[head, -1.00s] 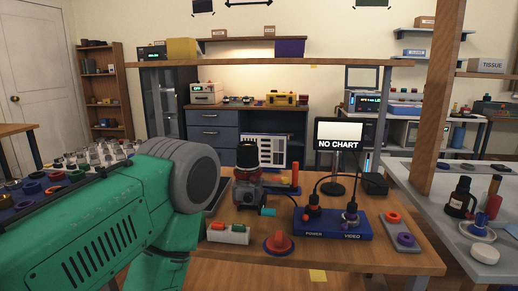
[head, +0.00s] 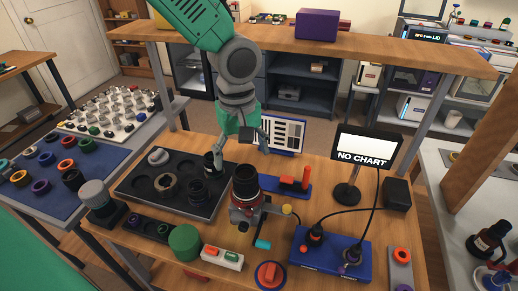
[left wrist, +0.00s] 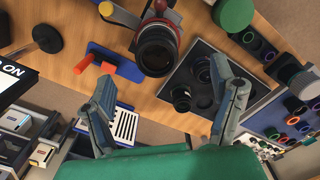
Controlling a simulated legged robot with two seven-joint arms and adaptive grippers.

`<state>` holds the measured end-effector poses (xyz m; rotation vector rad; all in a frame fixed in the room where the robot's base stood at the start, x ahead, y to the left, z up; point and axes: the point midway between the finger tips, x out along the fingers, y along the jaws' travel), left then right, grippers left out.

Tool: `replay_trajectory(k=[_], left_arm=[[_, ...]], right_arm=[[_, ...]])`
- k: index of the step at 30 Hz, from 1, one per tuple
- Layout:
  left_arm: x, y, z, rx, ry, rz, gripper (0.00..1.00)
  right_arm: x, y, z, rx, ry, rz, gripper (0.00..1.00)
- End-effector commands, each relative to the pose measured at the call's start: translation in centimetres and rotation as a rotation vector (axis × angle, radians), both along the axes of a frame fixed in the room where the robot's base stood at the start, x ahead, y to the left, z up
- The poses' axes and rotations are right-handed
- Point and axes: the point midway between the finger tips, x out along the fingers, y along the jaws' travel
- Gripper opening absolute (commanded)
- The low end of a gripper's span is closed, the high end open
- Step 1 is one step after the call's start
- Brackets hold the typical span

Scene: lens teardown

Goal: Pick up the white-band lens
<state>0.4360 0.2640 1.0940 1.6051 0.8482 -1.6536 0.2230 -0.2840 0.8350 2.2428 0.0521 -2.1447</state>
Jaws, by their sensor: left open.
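A dark tray (head: 135,188) with round wells lies on the wooden bench and holds several lens parts. A small black lens (head: 212,163) with a pale edge stands at the tray's right rear; it looks like the white-band lens, though the band is too small to be certain. It also shows in the left wrist view (left wrist: 181,99). My left gripper (head: 242,152) is open and empty, pointing down beside this lens, one finger close to it. In the left wrist view my gripper's fingers (left wrist: 163,85) are spread wide, with the lens nearer the right finger. My right gripper is out of view.
A large black lens on a red mount (head: 245,190) stands right of the tray. A red-handled blue block (head: 285,190), a NO CHART monitor (head: 366,147) and a blue power box (head: 330,252) stand further right. A green cylinder (head: 185,242) is in front.

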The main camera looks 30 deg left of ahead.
Motion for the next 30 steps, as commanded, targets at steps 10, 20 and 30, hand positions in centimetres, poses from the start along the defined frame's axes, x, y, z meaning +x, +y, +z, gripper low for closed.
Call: replay_trajectory(k=[10,20,30], left_arm=[[0.3,0.0,-1.9,0.035,-0.003,0.049,0.78],[0.4,0.3,-6.1,0.03,-0.007,0.049,0.78],[1.0,0.1,-10.0,0.029,-0.003,0.05,0.78]], right_arm=[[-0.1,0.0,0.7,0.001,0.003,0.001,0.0],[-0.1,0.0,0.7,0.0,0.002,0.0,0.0],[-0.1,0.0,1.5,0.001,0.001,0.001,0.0]])
